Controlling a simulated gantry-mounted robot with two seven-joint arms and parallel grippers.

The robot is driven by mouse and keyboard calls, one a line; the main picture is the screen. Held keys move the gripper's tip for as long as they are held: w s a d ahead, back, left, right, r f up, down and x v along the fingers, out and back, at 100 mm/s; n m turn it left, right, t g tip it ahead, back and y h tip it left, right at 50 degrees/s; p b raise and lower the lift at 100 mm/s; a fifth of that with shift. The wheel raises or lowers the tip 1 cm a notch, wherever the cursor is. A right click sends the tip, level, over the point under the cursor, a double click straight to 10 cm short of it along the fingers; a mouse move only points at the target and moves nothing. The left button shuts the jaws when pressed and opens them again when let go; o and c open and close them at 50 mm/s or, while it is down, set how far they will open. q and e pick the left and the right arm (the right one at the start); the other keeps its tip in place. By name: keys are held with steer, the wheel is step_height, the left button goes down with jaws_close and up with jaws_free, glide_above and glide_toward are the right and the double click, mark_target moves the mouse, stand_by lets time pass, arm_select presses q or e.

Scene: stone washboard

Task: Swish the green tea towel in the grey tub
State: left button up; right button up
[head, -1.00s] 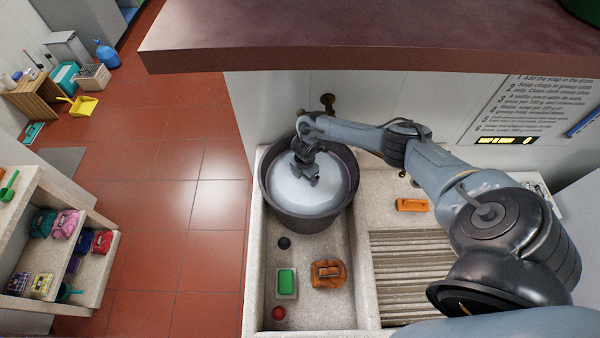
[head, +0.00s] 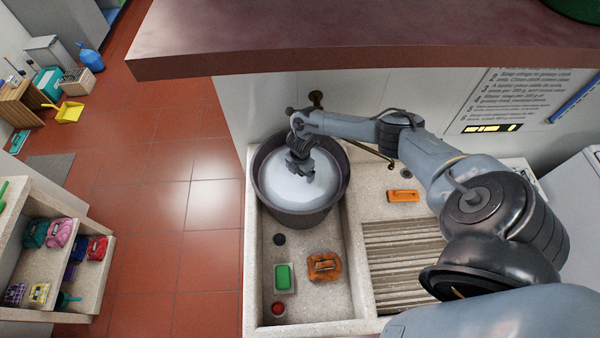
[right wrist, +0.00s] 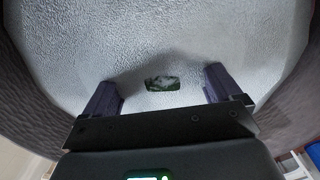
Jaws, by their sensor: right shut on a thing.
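The grey tub (head: 258,192) stands in the back of the stone sink, filled with pale, frothy water (head: 290,190). My right gripper (head: 308,176) reaches down inside the tub, at the water. In the right wrist view its two dark fingers (right wrist: 162,88) dip into the froth. A small dark-green patch of the green tea towel (right wrist: 162,83) shows at the surface between them. The rest of the towel is hidden under the froth. The fingers look apart, with the grip itself hidden below the surface. My left gripper is out of view.
In the sink before the tub lie a dark plug (head: 279,239), a green block in a dish (head: 284,278), an orange bundle (head: 323,266) and a red ball (head: 278,307). The ribbed washboard (head: 405,260) lies right. A dark shelf (head: 370,40) overhangs behind.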

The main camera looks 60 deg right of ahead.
step_height(320, 180, up, 14)
steer(key=p, duration=1.1)
steer(key=shift+a, duration=0.15)
stand_by(0.4)
steer(key=shift+f, duration=0.15)
